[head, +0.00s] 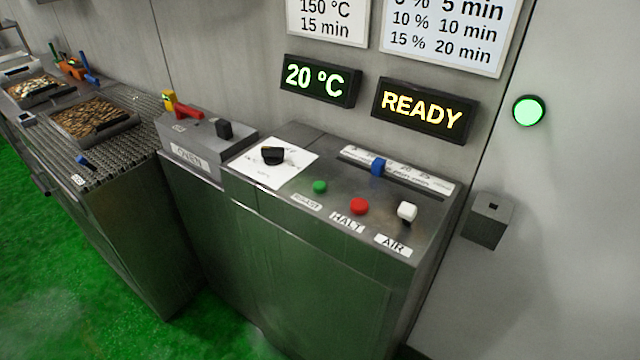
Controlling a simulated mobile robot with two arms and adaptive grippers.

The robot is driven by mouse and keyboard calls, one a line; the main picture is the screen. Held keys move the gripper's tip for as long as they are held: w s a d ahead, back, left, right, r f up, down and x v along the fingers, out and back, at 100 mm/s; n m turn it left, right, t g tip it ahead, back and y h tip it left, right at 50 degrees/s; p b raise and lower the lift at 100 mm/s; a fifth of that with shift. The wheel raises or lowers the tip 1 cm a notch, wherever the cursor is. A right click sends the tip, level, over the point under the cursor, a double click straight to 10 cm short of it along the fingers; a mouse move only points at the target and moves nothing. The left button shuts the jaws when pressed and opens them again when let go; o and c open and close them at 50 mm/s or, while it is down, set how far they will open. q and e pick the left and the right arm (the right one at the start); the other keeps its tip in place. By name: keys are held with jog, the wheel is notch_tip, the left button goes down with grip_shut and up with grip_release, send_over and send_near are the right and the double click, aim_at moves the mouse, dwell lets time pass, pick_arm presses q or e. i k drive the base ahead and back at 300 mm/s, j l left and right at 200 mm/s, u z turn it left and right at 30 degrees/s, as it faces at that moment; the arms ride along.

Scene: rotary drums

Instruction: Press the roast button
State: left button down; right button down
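The green button (320,186) sits on the top of a metal control cabinet (300,228), behind a small label that seems to read ROAST (306,202). To its right is a red button (359,206) labelled HALT, and then a white knob (407,211) labelled AIR. A black knob (272,155) on a white dial plate is to its left. A blue slider (378,167) on a marked scale lies behind it. Neither of my grippers shows in the head view.
Displays read 20 °C (318,80) and READY (424,109) on the wall. A green lamp (529,111) glows at right. A grey box (487,220) juts out beside the cabinet. An OVEN box (200,143) and a perforated counter (115,140) with trays stand left.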

aim_at(319, 187)
jog(key=i+l+u, duration=0.15)
jog(key=l, duration=0.65)
jog(key=l+u, duration=0.15)
jog(key=l, duration=0.6)
